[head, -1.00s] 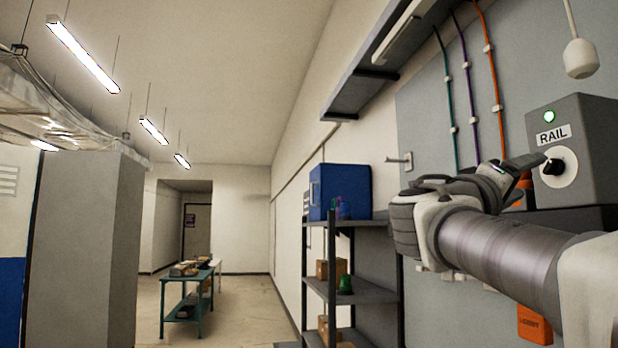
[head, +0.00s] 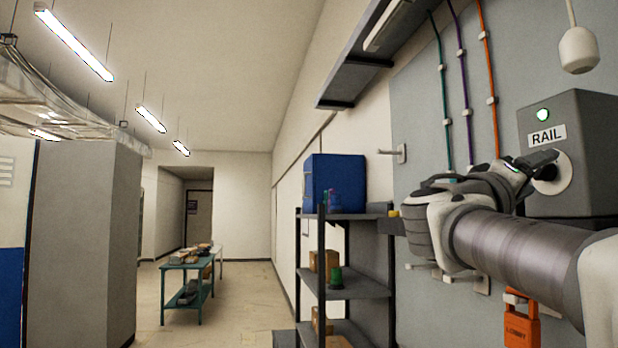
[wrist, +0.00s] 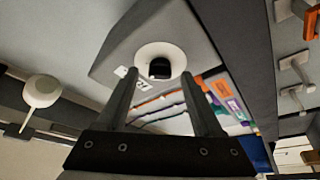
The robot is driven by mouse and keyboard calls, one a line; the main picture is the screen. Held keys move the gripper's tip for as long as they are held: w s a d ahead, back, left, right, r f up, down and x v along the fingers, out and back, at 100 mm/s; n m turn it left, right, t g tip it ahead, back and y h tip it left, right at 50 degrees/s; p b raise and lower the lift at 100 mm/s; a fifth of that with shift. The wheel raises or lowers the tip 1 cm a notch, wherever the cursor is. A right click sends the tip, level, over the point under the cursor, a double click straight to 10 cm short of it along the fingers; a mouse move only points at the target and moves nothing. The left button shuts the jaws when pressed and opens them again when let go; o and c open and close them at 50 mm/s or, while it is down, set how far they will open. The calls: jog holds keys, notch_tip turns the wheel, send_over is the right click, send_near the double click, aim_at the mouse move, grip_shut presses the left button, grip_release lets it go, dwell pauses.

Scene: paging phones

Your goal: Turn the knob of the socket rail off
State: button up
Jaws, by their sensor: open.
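The socket rail is a grey box (head: 585,120) on the right wall, labelled RAIL, with a lit green lamp (head: 543,115). Its round white dial (head: 562,183) is partly covered by my gripper (head: 546,161) in the head view. In the wrist view the black knob (wrist: 160,69) sits on the white dial (wrist: 157,51). My gripper (wrist: 160,78) is open, with one finger on each side of the knob in the picture. I cannot tell whether a finger touches it. The knob's pointing direction is not clear.
A white pendant (head: 578,50) hangs above the box. Coloured cables (head: 490,70) run down the panel. A shelf unit (head: 350,285) with a blue box (head: 334,182) stands left of my arm; open floor lies farther left.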

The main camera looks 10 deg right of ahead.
jog(key=shift+w+d, duration=0.1)
jog(key=shift+d, duration=0.2)
grip_shut()
dwell(0.4)
